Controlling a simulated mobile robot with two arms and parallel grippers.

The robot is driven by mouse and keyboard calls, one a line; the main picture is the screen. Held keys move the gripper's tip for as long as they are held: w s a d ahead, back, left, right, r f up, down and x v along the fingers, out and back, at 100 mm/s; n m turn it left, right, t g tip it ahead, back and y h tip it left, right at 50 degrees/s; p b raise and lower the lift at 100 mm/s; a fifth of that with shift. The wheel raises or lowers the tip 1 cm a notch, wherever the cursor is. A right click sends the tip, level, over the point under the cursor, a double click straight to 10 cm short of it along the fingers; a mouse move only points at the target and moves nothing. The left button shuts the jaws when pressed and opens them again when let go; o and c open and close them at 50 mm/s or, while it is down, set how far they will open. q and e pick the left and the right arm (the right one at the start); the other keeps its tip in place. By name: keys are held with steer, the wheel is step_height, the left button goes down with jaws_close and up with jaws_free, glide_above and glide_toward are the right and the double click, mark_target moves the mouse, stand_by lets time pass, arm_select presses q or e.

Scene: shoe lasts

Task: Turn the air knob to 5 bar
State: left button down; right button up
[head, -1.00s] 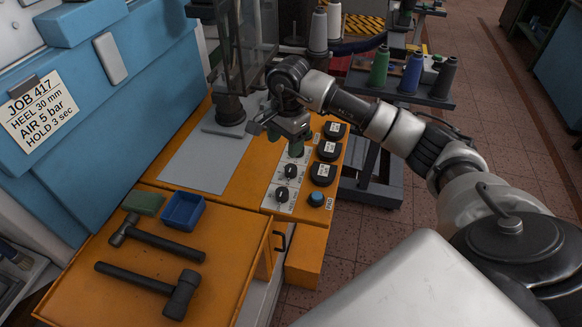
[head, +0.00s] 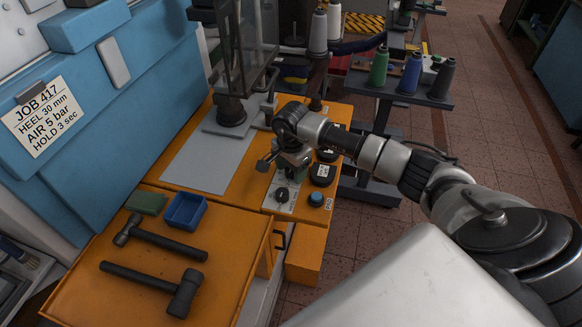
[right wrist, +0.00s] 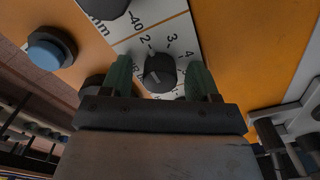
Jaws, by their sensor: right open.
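The air knob (right wrist: 160,72) is a dark round knob on a white scale plate, with figures such as 2, 3 and 4 around it in the right wrist view. A light mark on it seems to point near the 2. My right gripper (right wrist: 158,78) is open, with one green-padded finger on each side of the knob. I cannot tell whether the pads touch it. In the head view my right gripper (head: 293,170) hides this knob. The job card (head: 43,115) reads AIR 5 bar. My left gripper is not in view.
A neighbouring knob (head: 281,195) with an mm scale sits nearer on the panel. Two hammers (head: 160,240), a blue tray (head: 186,210) and a green block (head: 146,202) lie on the orange top.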

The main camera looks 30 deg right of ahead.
steer(key=shift+c, duration=0.2)
steer(key=c, duration=0.9)
